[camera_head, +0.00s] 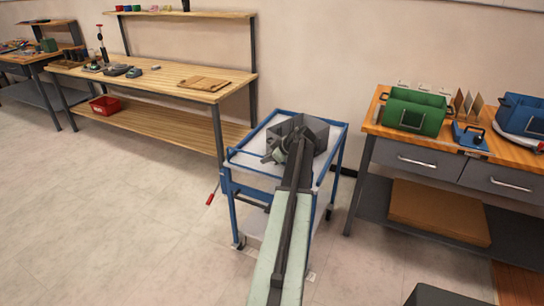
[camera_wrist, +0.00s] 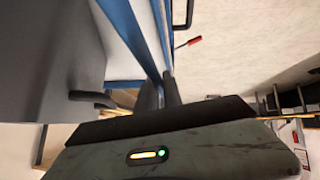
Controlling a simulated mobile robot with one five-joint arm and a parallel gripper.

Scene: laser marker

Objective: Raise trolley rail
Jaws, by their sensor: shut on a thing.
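The blue trolley (camera_head: 234,187) stands in the middle of the head view, with a grey bin (camera_head: 316,133) on its top. In the wrist view a blue rail (camera_wrist: 132,30) runs down to my gripper (camera_wrist: 161,94). My gripper's dark fingers are shut on this rail, though the contact itself is partly hidden by the wrist housing. In the head view my arm reaches over the trolley's near side and hides part of its top. A red-gripped lever (camera_head: 210,198) sticks out at the trolley's left; its grip also shows in the wrist view (camera_wrist: 190,42).
A wooden workbench (camera_head: 160,78) with tools stands behind left, with a red bin (camera_head: 105,106) on its lower shelf. Another bench (camera_head: 385,129) at the right holds a green box (camera_head: 414,112) and a blue box (camera_head: 520,116). The floor left of the trolley is clear.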

